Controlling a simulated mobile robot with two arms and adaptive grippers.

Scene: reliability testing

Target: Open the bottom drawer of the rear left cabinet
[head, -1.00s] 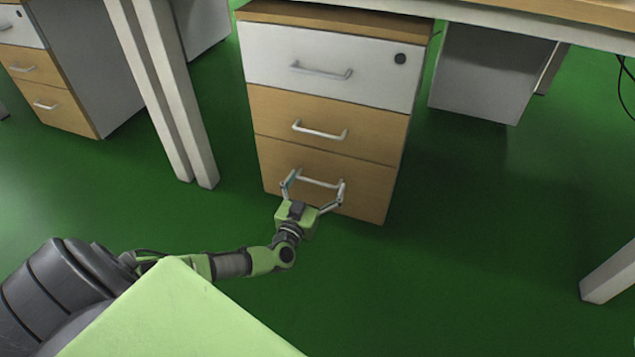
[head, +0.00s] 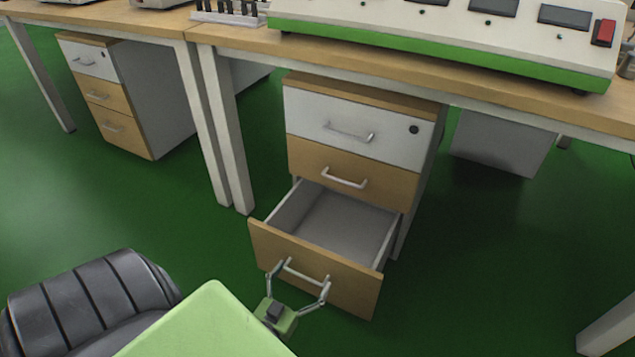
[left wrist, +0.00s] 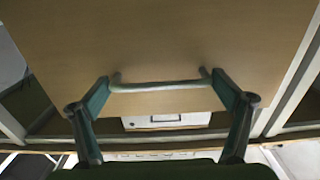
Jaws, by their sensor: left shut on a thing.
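The cabinet (head: 350,130) under the desk has a white top drawer and two wooden drawers below. Its bottom drawer (head: 268,242) is pulled well out, and its grey inside looks empty. My left gripper (head: 299,280) is at the front of this drawer, with its fingers at the two ends of the light bar handle (head: 308,271). In the left wrist view the fingers (left wrist: 168,92) hold the handle (left wrist: 160,86) between them, against the wooden drawer front. My right gripper is not in view.
Another cabinet (head: 110,100) with shut drawers stands at the left beyond white desk legs (head: 222,130). A white and green device (head: 450,35) sits on the desk (head: 380,72). Green floor (head: 480,260) is clear to the right of the open drawer.

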